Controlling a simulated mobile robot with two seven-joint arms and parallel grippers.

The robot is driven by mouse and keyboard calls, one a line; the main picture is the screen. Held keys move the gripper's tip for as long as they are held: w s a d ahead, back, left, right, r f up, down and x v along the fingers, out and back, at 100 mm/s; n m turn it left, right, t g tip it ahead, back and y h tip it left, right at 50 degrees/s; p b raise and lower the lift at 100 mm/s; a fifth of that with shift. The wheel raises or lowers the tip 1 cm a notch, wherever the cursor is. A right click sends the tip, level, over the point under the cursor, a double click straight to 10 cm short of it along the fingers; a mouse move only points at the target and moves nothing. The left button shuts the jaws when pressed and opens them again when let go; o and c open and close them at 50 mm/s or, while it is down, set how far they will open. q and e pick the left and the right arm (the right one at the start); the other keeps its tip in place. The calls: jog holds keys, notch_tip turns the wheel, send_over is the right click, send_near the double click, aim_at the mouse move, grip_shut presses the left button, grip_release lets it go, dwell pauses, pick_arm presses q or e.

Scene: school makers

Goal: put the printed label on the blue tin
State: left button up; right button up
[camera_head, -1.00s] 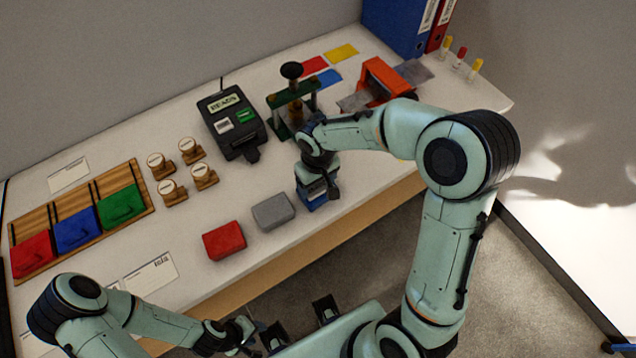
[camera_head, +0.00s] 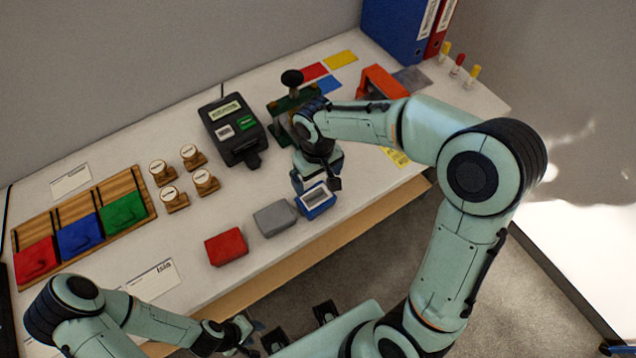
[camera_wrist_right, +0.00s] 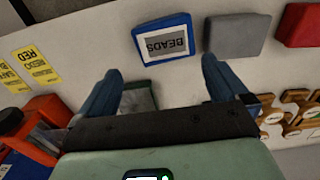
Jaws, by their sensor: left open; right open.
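The blue tin (camera_head: 306,209) stands near the table's front edge, right of a grey tin. In the right wrist view the blue tin (camera_wrist_right: 140,62) shows its top with a white label (camera_wrist_right: 165,43) reading BEADS, lying over a grey patch. The label looks flat and slightly tilted. My right gripper (camera_head: 322,182) is open and empty just behind and above the blue tin; its two fingers stand apart in the right wrist view (camera_wrist_right: 163,82). My left gripper (camera_head: 248,335) is open and empty, low in front of the table.
A grey tin (camera_head: 275,218) and a red tin (camera_head: 226,246) stand left of it. The black label printer (camera_head: 238,145), a green press (camera_head: 278,128), several wooden stamps (camera_head: 171,197) and an orange device (camera_head: 382,82) stand behind. A wooden tray (camera_head: 140,180) holds coloured lids at left.

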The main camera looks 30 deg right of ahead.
notch_tip(320, 180, up, 5)
dwell(0.8)
